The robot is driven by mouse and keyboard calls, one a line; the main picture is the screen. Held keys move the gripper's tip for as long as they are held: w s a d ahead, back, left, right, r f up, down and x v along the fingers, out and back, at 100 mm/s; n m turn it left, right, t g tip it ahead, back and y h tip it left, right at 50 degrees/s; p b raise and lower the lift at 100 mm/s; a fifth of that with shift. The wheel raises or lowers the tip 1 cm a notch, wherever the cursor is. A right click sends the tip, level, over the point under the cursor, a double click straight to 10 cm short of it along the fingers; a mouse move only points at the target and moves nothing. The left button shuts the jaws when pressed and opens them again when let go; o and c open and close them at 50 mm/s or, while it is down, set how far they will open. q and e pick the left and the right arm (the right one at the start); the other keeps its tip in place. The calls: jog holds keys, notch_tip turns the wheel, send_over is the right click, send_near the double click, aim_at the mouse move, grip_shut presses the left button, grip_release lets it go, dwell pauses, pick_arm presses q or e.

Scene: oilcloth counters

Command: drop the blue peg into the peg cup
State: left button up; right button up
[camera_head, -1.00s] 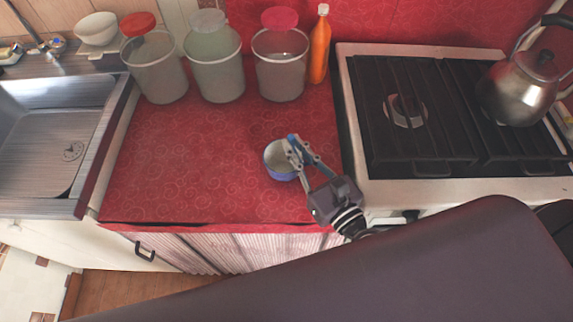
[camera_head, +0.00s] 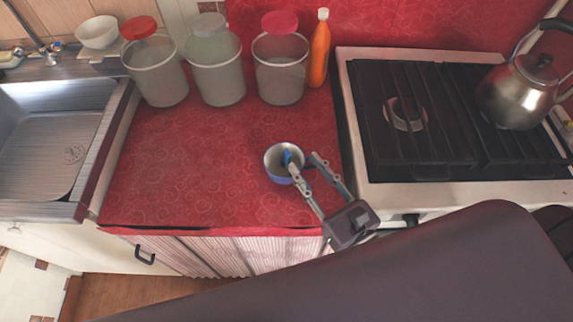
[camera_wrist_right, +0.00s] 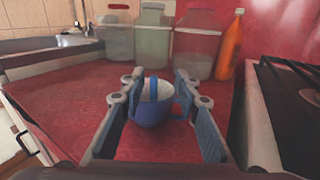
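The peg cup (camera_head: 272,166) is a blue cup with a pale inside, standing upright on the red counter left of the stove. It also shows in the right wrist view (camera_wrist_right: 147,113). The blue peg (camera_head: 287,157) is inside the cup, its top rising above the rim; in the right wrist view the peg (camera_wrist_right: 153,86) looks near upright. Its lower end is hidden by the cup wall. My right gripper (camera_head: 304,161) is open, its fingers spread at the near right side of the cup, with nothing held between them. My left gripper is not in view.
Several clear canisters (camera_head: 217,75) and an orange bottle (camera_head: 319,50) stand along the back. The stove (camera_head: 440,115) with a kettle (camera_head: 520,92) is to the right, the sink (camera_head: 50,140) to the left. The red counter (camera_head: 180,170) left of the cup is clear.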

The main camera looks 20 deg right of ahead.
jog(key=v, duration=0.6)
jog(key=shift+s, duration=0.35)
jog(key=shift+d, duration=0.1)
